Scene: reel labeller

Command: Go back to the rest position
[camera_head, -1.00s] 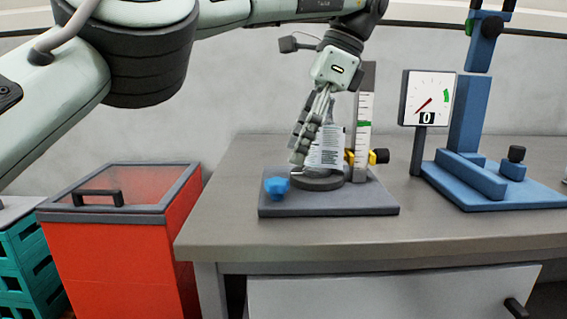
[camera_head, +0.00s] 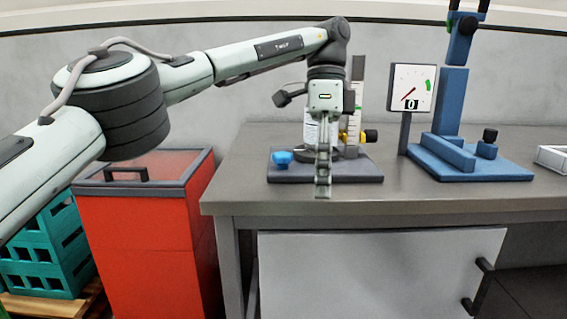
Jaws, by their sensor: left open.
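My left gripper (camera_head: 322,190) hangs pointing down in front of the dark base plate (camera_head: 362,176) of a small stand on the table. It is open, and I see nothing held in it. Behind it, a labelled white item (camera_head: 310,130) stands on the plate, partly hidden by the gripper. The stand has an upright scale (camera_head: 355,100) and a black and yellow knob (camera_head: 368,136). A blue knob (camera_head: 283,158) sits at the plate's left front. My right gripper is not in view.
A blue press stand (camera_head: 470,166) and a dial gauge (camera_head: 410,88) reading 0 stand to the right on the grey table (camera_head: 460,205). A white tray (camera_head: 553,158) is at the right edge. A red bin (camera_head: 150,240) and teal crates (camera_head: 45,250) stand left of the table.

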